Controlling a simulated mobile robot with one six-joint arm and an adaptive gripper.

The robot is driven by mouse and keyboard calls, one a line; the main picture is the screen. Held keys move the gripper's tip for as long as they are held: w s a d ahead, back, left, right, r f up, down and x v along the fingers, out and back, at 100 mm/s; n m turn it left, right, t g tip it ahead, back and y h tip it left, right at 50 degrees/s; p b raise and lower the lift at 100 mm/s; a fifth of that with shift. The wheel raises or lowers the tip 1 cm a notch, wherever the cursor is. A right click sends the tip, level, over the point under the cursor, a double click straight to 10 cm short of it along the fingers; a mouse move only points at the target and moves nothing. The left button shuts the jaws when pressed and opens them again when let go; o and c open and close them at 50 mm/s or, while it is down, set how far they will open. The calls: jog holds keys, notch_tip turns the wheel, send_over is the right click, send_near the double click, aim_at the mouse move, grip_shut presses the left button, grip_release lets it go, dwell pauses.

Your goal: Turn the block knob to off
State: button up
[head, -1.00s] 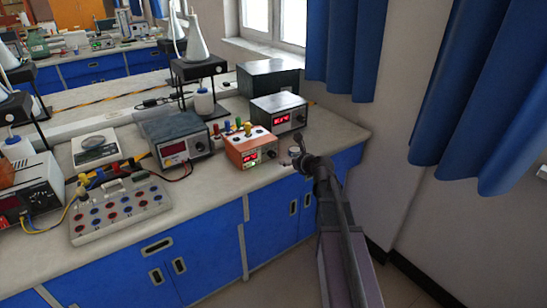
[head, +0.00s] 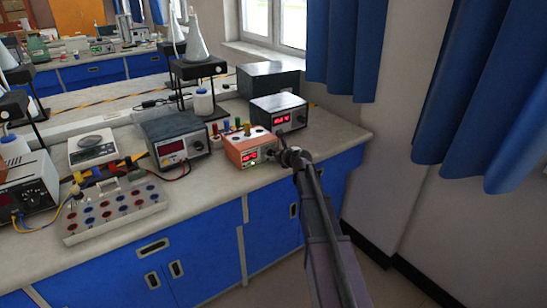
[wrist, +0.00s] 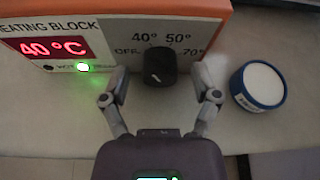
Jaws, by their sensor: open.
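The orange heating block (head: 240,141) stands on the bench, with a red display reading 40 °C and a lit green lamp in the wrist view. Its black knob (wrist: 160,62) sits among the labels OFF, 40°, 50° and 70°. A small pale mark shows on the knob, but I cannot tell for sure which label it points to. My gripper (wrist: 159,75) is open, one finger on each side of the knob, with gaps visible on both sides. In the head view my gripper (head: 286,156) is at the block's right front and hides the knob.
A round blue-rimmed container with a white top (wrist: 262,85) stands just right of my right finger. A dark meter (head: 280,112) stands behind the block, and another meter (head: 175,138) stands to its left. The bench front edge runs below the block.

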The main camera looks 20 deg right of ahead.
grip_shut()
dwell(0.3)
jog(key=shift+a+n, duration=0.1)
jog(key=shift+n, duration=0.2)
jog(key=n+t+h+b, duration=0.1)
jog(key=n+h, duration=0.1)
jog(key=n, duration=0.1)
jog(key=shift+a+f, duration=0.1)
jog(key=shift+f, duration=0.05)
jog(key=n+t+h+b, duration=0.1)
jog(key=n+b, duration=0.1)
jog(key=n, duration=0.1)
jog(key=shift+t+h, duration=0.3)
jog(key=shift+h, duration=0.1)
jog(key=shift+n, duration=0.3)
